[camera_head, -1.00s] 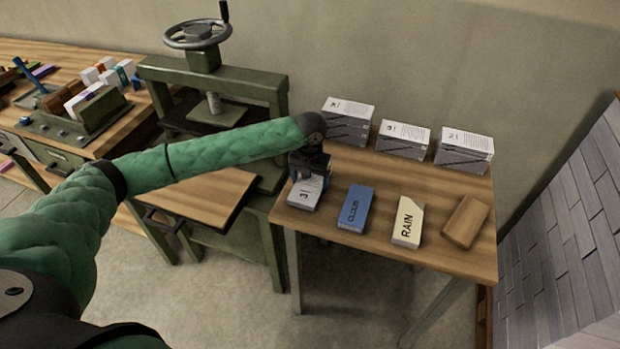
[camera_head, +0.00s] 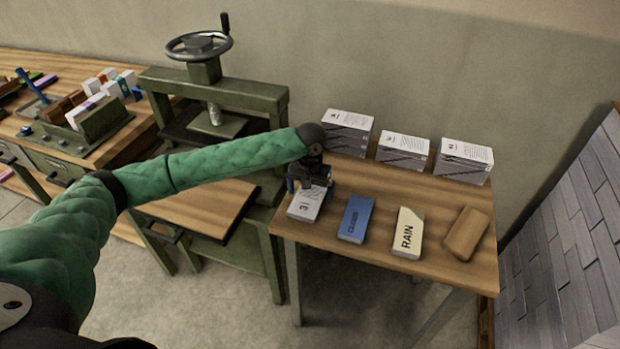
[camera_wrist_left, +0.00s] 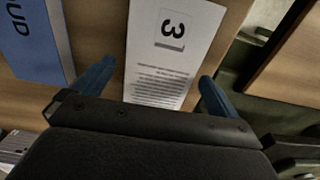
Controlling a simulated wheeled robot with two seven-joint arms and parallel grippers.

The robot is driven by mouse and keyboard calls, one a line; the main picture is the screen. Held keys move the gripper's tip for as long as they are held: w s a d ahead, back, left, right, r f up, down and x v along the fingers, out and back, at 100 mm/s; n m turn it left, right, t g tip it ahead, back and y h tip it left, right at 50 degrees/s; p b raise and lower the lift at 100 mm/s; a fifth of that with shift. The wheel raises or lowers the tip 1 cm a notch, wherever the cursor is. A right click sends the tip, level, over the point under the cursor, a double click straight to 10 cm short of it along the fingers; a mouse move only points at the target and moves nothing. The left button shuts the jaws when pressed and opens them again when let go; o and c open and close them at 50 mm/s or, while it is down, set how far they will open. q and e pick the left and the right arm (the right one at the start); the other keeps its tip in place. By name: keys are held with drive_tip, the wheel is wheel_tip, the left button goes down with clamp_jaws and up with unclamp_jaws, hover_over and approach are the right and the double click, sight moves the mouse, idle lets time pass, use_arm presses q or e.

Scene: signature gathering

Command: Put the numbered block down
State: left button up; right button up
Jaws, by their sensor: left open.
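The numbered block (camera_head: 305,205), pale with a dark 3 on its top, lies flat on the wooden table near its left front corner. It also shows in the left wrist view (camera_wrist_left: 172,45), with the 3 and rows of small print. My left gripper (camera_head: 307,187) is over the block's rear end, open. In the wrist view its blue fingers (camera_wrist_left: 152,85) stand apart, one on either side of the block, with gaps between them and its sides. My right gripper is not in view.
Right of the block lie a blue block (camera_head: 355,218), a cream RAIN block (camera_head: 407,233) and a brown block (camera_head: 466,233). Behind stand three white-topped blocks, one of them here (camera_head: 402,150). A green press (camera_head: 262,97) stands left of the table (camera_head: 440,265).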

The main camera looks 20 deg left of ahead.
sight(310, 195)
use_arm(q)
wheel_tip(310, 195, up, 12)
drive_tip(key=b, duration=0.3)
drive_tip(key=shift+f, duration=0.15)
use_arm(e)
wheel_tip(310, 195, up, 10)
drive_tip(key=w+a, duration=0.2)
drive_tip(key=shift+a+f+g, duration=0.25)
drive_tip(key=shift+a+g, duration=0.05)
